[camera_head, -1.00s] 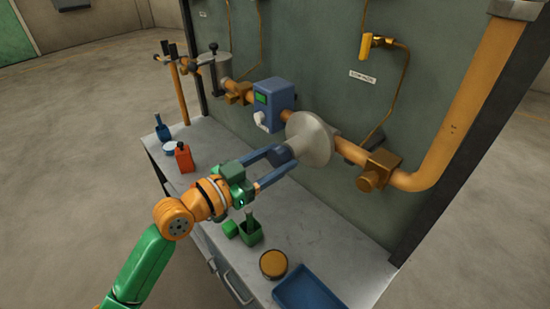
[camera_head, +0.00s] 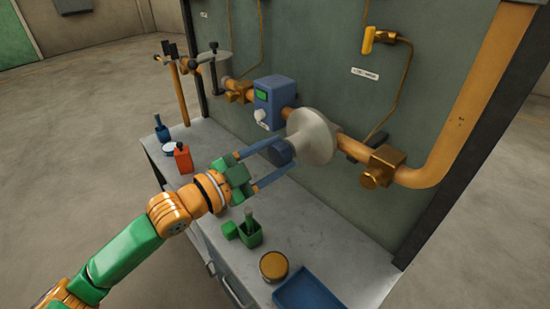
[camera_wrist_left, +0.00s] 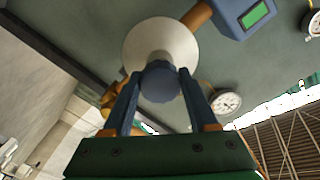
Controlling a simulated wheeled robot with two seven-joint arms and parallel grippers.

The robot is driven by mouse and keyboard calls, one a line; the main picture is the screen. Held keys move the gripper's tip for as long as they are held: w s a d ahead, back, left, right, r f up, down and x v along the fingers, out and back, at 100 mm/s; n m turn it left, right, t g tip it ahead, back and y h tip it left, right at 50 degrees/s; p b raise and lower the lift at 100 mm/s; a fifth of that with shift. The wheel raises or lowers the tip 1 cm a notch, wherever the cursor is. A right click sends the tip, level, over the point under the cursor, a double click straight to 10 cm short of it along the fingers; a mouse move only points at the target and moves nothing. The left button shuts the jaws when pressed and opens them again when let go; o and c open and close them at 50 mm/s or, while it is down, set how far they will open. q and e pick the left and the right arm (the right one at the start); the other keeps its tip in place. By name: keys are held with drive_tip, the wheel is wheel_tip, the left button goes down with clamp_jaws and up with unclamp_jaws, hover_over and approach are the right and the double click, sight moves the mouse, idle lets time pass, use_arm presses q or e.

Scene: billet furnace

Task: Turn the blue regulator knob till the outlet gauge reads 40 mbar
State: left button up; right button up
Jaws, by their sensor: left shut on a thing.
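The blue regulator knob (camera_head: 279,153) sits at the front of the pale round regulator body (camera_head: 313,138) on the orange pipe. My left gripper (camera_head: 275,158) has its two blue fingers on either side of the knob and is shut on it. The left wrist view shows the knob (camera_wrist_left: 160,82) between the fingertips, with the pale disc behind it. A white dial gauge (camera_wrist_left: 226,103) shows right of the knob there, and another gauge (camera_wrist_left: 313,24) is cut by the right edge. Their readings are too small to read, and I cannot tell which is the outlet gauge. My right gripper is not in view.
A blue meter box (camera_head: 274,103) with a green display is on the pipe left of the regulator.

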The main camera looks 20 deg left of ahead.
use_arm(q)
drive_tip(key=m, duration=0.5)
drive_tip(key=shift+r+p, duration=0.1)
drive_tip(key=shift+p, duration=0.2)
drive_tip(key=shift+m, duration=0.3)
drive_tip(key=o, duration=1.4)
drive_tip(key=shift+w, duration=0.1)
